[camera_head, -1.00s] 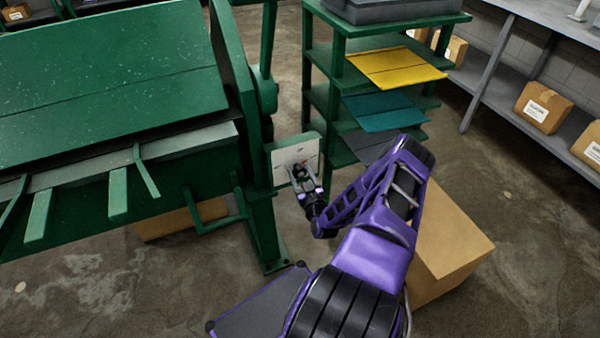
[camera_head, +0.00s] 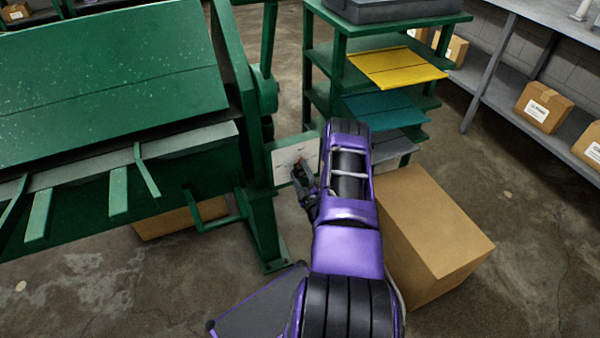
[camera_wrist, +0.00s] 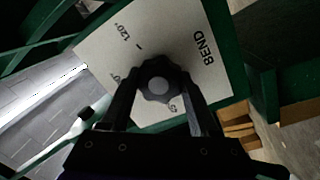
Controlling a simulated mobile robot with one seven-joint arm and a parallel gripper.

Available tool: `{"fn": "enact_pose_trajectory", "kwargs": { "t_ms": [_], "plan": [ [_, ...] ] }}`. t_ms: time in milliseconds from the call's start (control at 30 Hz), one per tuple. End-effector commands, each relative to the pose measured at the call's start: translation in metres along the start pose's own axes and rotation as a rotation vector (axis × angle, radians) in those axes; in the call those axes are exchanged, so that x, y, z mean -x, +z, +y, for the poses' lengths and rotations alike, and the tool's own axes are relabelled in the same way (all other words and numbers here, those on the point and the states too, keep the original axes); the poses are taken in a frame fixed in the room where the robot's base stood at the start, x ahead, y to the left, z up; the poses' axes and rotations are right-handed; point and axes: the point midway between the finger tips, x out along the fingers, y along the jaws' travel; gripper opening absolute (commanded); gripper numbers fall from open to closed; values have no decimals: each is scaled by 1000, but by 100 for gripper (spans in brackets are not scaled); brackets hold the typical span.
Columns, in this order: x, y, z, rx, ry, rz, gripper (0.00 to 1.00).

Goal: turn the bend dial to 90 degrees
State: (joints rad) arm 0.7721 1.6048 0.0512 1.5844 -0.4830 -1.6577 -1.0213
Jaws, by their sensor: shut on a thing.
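The bend dial (camera_wrist: 158,84) is a dark lobed knob with a grey centre, on a white panel (camera_wrist: 100,52) marked "BEND". The panel also shows in the head view (camera_head: 284,160) at the end of the green machine, where my gripper (camera_head: 302,168) reaches its face. In the wrist view my gripper (camera_wrist: 160,92) is shut on the dial, one finger on each side. The panel reads "120°" above left of the dial and "45" below right. A label at left is partly hidden by a finger. I cannot make out a pointer on the dial.
The green bending machine (camera_head: 110,85) fills the left. A green rack (camera_head: 340,45) with yellow and teal sheets stands behind the panel. A large cardboard box (camera_head: 440,230) sits right beside my arm. Grey shelving (camera_head: 510,95) is at the far right.

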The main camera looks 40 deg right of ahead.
Motion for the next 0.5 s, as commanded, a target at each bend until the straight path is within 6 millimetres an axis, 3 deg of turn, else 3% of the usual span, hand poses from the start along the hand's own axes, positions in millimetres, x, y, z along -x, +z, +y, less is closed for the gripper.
{"fn": "enact_pose_trajectory", "kwargs": {
  "t_ms": [500],
  "plan": [
    [0, 1, 3, 192, 10, 16, 6]
  ]
}}
